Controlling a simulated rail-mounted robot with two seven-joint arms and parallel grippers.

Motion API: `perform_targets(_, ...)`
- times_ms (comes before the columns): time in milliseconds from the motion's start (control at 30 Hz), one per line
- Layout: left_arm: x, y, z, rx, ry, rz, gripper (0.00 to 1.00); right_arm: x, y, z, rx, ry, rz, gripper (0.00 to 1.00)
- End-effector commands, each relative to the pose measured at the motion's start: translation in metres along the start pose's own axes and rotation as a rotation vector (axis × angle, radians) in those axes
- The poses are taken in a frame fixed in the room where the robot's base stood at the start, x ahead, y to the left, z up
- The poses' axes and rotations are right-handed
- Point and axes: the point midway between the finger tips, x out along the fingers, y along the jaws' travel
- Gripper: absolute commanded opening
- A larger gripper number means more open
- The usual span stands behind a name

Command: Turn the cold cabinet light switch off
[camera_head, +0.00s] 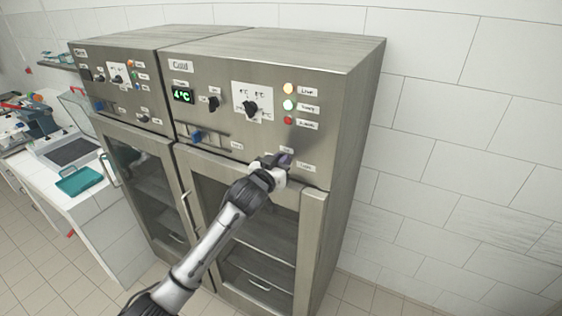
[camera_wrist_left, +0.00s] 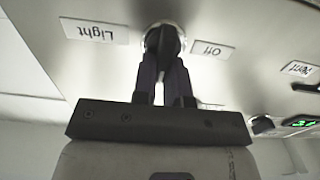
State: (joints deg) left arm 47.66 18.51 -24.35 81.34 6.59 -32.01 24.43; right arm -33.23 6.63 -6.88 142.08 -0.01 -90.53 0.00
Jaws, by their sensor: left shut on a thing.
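The cold cabinet (camera_head: 315,110) stands in the middle of the head view, with a "Cold" label and a green 4°C display (camera_head: 183,96) on its panel. My left gripper (camera_head: 280,161) is at the lower right of that panel. In the left wrist view my left gripper (camera_wrist_left: 163,75) is shut on the dark light switch knob (camera_wrist_left: 163,38). The picture there is upside down: a "Light" label (camera_wrist_left: 94,30) lies left of the knob and an "Off" label (camera_wrist_left: 212,49) lies right. In the head view the gripper hides most of the switch. My right gripper is not in view.
The panel also carries a large dial (camera_head: 251,108), a small black knob (camera_head: 214,103), a blue slider (camera_head: 197,136) and a column of indicator lamps. A second cabinet (camera_head: 120,55) adjoins on the left. A counter with a teal tray (camera_head: 79,181) stands farther left.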

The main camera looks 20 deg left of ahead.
Motion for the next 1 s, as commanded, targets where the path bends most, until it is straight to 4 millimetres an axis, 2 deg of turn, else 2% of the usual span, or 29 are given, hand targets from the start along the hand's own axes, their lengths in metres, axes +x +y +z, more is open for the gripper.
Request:
perform_targets(367,0.000,-0.001,-0.001,-0.075,0.000,0.001,0.00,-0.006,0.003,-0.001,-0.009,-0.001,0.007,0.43)
perform_targets(1000,0.000,-0.011,0.001,-0.644,-0.001,-0.001,0.00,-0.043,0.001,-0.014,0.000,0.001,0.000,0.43)
